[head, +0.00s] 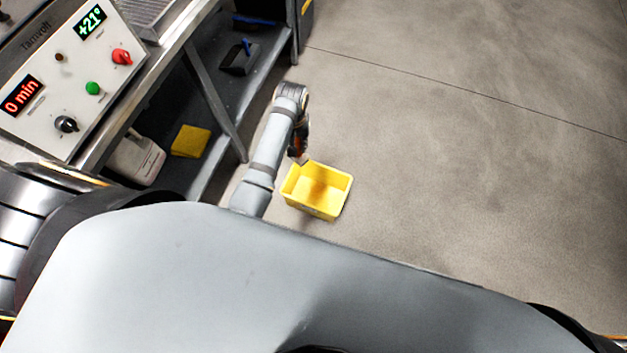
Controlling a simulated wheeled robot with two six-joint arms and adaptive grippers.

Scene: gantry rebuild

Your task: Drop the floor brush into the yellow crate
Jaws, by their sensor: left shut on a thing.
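The yellow crate (345,187) stands open on the floor near the middle of the head view. A brownish-orange patch shows inside it, and I cannot tell whether it is a thing or shading. My left gripper (299,152) points down at the crate's far left corner. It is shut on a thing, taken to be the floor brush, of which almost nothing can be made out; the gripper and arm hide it. I cannot tell whether it touches the crate. My right gripper is not in view.
A metal bench with a control panel (70,75) stands at the left. Its lower shelf holds a white jug (136,160), a yellow sponge-like block (190,141) and a dark dustpan-like thing with a blue handle (240,62). The concrete floor (470,150) at the right is clear.

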